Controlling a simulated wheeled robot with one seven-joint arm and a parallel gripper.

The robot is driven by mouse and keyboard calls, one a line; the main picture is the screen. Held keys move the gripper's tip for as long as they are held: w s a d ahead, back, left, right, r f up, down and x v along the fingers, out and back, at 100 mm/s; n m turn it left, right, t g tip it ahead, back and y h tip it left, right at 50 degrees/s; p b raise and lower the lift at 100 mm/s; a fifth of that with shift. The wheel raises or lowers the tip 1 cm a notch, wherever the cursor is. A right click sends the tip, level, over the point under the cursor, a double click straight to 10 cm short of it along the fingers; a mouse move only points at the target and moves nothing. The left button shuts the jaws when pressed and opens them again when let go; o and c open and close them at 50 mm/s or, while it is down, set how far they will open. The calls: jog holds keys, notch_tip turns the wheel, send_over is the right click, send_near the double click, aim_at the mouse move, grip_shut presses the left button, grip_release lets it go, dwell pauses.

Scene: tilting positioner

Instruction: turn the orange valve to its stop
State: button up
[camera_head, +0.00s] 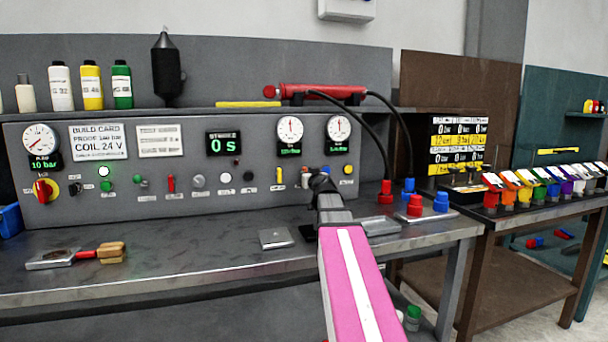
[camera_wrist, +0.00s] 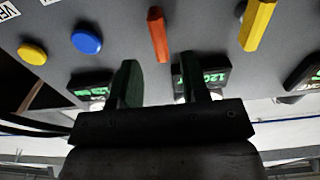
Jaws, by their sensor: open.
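The orange valve (camera_wrist: 158,34) shows in the wrist view as a slim orange handle on the grey panel, upright in the picture. Its lower end lines up with the gap between my fingers, near the fingertips. I cannot tell how far it lies from them in depth. My gripper (camera_wrist: 159,60) is open, with nothing held between its two dark fingers. In the head view my gripper (camera_head: 316,176) is at the panel's right part, below the gauges. There my arm and gripper crowd the valve, and I cannot make it out clearly.
A yellow handle (camera_wrist: 257,24) is beside the orange one. A blue button (camera_wrist: 87,39) and a yellow button (camera_wrist: 32,51) are on its other side. Green displays lie behind my fingers. The bench (camera_head: 190,262) holds a brush (camera_head: 108,252) and a small plate (camera_head: 275,238).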

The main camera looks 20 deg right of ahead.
jog(key=w, duration=0.6)
grip_shut()
